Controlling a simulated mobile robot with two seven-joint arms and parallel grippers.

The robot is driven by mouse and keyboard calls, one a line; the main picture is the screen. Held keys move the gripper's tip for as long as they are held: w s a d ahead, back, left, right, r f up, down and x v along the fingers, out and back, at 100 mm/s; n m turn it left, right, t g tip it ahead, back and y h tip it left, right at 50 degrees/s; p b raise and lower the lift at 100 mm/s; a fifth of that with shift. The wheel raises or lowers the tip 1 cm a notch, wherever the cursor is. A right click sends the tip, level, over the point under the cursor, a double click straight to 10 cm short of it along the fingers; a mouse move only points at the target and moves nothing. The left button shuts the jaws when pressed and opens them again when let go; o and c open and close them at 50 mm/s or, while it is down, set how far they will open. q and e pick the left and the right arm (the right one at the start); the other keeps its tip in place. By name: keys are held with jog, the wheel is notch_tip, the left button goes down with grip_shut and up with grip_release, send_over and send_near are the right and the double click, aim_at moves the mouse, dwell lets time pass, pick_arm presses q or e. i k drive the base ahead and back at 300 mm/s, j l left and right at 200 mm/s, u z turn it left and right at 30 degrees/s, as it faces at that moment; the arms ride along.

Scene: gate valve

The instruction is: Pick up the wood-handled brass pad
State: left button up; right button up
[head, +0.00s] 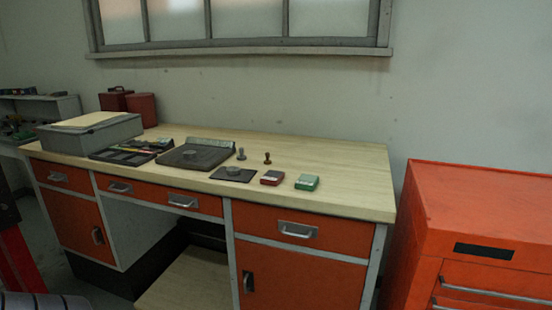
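A small upright stamp-like piece with a dark brown handle (267,157) stands on the wooden workbench top (340,172), right of centre. It looks like the wood-handled brass pad, but it is too small to make out brass. A similar grey piece (241,154) stands just to its left. Neither of my grippers shows in the head view.
In front lie a red box (272,178), a green box (307,182) and a dark plate with a knob (233,174). A dark sloped device (195,154) is to the left. The bench's right end is clear; an orange cabinet (480,205) stands beyond.

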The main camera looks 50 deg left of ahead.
aim_at(267, 161)
jog(key=j+z, duration=0.25)
jog(key=j, duration=1)
jog(key=k+j, duration=0.15)
jog(key=j, duration=0.4)
jog(key=j+z, duration=0.1)
jog(key=j, duration=0.4)
jog(key=k, duration=0.05)
